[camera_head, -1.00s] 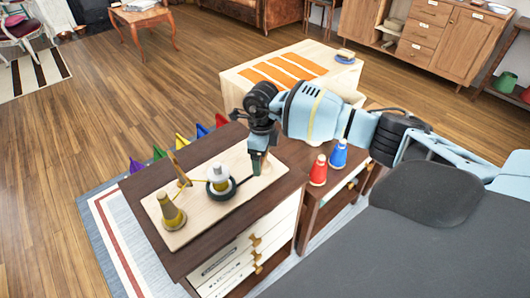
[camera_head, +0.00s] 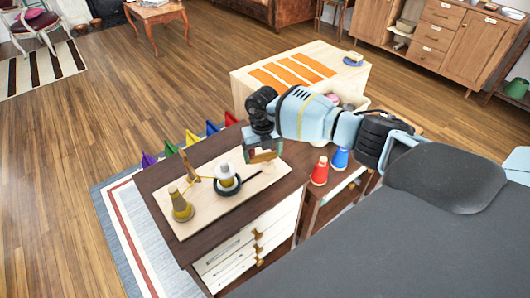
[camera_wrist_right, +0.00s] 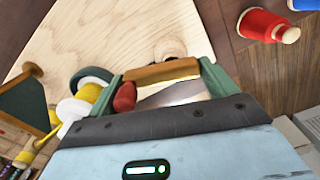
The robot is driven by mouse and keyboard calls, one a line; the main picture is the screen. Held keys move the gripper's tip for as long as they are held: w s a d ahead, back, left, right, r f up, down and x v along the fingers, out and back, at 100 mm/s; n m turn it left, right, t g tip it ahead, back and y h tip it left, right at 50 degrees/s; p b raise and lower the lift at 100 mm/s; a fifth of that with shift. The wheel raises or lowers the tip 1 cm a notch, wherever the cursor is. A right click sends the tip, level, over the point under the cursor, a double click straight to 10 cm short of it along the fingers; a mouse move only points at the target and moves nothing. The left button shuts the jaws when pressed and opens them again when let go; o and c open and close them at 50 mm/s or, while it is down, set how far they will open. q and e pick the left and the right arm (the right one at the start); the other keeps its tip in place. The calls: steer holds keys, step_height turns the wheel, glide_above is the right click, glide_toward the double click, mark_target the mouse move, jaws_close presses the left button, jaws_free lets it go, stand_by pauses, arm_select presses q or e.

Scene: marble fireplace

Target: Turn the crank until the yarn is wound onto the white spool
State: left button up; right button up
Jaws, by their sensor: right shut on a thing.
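The white spool (camera_head: 225,173) stands upright on a black round base on the light wooden board (camera_head: 205,210). In the right wrist view the white spool (camera_wrist_right: 72,108) carries some yellow yarn. A red part (camera_wrist_right: 125,97) shows by one finger. My left gripper is not in view.
Red (camera_head: 320,172) and blue (camera_head: 340,158) yarn cones stand on the lower stand to the right. Several coloured pennant shapes line the dark table's (camera_head: 160,180) far edge. A pale chest with orange stripes (camera_head: 292,72) stands behind.

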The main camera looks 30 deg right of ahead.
mark_target(263, 154)
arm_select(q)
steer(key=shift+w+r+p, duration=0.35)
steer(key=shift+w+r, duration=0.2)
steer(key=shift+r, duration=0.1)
arm_select(e)
steer(key=shift+w+d+r+m, duration=0.1)
steer(key=shift+w+m, duration=0.05)
steer(key=shift+m, duration=0.45)
steer(key=shift+w+r+m, duration=0.1)
steer(key=shift+m, duration=0.5)
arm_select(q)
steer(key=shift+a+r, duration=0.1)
arm_select(e)
steer(key=shift+f+m, duration=0.1)
steer(key=shift+m, duration=0.2)
steer(key=o, duration=0.8)
steer(key=shift+o, duration=0.2)
step_height(263, 154, up, 7)
steer(key=shift+p, duration=0.45)
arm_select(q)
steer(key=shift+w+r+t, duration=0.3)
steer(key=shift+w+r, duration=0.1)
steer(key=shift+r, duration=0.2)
arm_select(e)
steer(key=shift+r, duration=0.4)
